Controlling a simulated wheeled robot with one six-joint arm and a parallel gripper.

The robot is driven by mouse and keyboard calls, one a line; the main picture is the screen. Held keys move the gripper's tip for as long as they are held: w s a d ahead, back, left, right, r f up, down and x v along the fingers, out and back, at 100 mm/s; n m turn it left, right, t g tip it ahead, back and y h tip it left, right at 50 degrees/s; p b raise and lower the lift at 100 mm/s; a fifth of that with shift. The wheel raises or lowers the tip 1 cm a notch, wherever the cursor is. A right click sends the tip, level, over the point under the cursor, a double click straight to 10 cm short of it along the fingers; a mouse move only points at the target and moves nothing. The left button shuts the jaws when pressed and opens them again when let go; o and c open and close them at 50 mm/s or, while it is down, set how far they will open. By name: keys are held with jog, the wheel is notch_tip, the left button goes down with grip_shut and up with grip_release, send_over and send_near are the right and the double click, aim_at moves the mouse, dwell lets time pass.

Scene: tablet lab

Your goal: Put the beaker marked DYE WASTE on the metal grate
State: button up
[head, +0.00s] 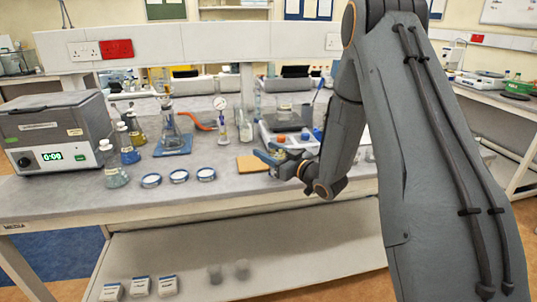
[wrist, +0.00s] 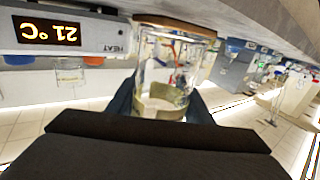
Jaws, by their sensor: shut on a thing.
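My gripper (head: 277,157) is low over the front of the bench, at the right of the cork-coloured mat. In the wrist view, which is upside down, its dark jaws (wrist: 165,118) are shut on a clear glass beaker (wrist: 153,65). A pale yellowish patch, perhaps a label, shows on the beaker near the jaws; no writing is readable. A brown band lies at the beaker's bottom end; I cannot tell whether it is contents or something beneath. In the head view the beaker is small and mostly hidden by my gripper. I cannot make out the metal grate in either view.
The cork-coloured mat (head: 252,163) and several blue-rimmed dishes (head: 179,176) lie along the front. Flasks (head: 130,152) and a grey box device (head: 58,130) stand left. Bottles with coloured caps stand behind my gripper.

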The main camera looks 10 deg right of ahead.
jog(key=shift+f, duration=0.65)
jog(key=shift+f, duration=0.2)
jog(key=o, duration=1.1)
jog(key=shift+o, duration=0.2)
